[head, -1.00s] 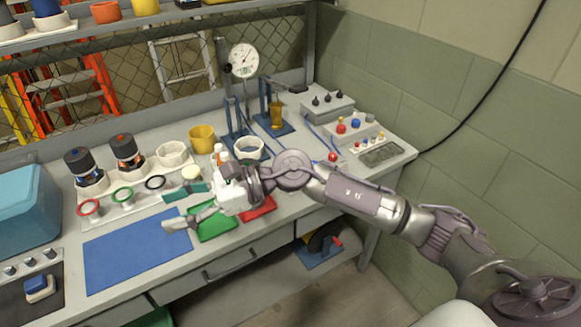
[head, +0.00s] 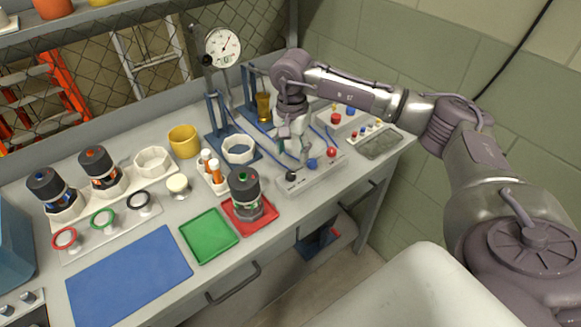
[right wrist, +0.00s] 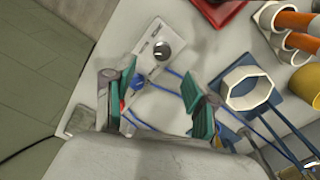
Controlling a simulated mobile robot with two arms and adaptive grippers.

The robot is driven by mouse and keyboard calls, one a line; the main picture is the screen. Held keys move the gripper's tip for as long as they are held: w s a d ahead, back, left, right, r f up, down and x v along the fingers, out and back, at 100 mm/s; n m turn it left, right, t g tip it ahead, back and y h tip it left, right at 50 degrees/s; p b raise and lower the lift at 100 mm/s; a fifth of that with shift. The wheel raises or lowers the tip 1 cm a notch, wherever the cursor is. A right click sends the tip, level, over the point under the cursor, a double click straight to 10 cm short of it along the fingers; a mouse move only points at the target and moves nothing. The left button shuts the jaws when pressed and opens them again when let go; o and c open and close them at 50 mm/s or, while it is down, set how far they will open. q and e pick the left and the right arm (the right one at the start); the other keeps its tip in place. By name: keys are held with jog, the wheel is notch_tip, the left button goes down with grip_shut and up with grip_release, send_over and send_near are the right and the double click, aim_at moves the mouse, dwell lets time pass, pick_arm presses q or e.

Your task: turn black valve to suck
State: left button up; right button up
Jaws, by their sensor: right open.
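The black valve (head: 291,175) is a small round black knob at the left end of a pale control box (head: 310,178) on the bench. In the right wrist view the black valve (right wrist: 161,50) shows a light mark on top, and a blue knob (right wrist: 138,82) sits on the same box. My right gripper (head: 293,147) points down above the back of the box. Its teal-padded fingers (right wrist: 165,92) are apart with nothing between them. The black valve lies just beyond the fingertips, not touched. The lettering on the box is too small to read. My left gripper is not in view.
A thruster (head: 244,192) stands on a red tray (head: 262,216) left of the box. A white ring on a blue stand (head: 238,150) and blue tubes lie close behind. A green tray (head: 208,238) is clear.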

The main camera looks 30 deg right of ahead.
aim_at(291, 173)
jog(key=f, duration=0.4)
jog(key=shift+w+p, duration=0.25)
jog(key=shift+p, duration=0.15)
notch_tip(291, 173, down, 3)
jog(key=shift+r+p, duration=0.2)
jog(key=shift+p, duration=0.1)
jog(key=shift+f, duration=0.85)
jog(key=shift+c, duration=0.2)
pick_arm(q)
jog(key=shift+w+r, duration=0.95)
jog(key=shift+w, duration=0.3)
pick_arm(e)
grip_shut()
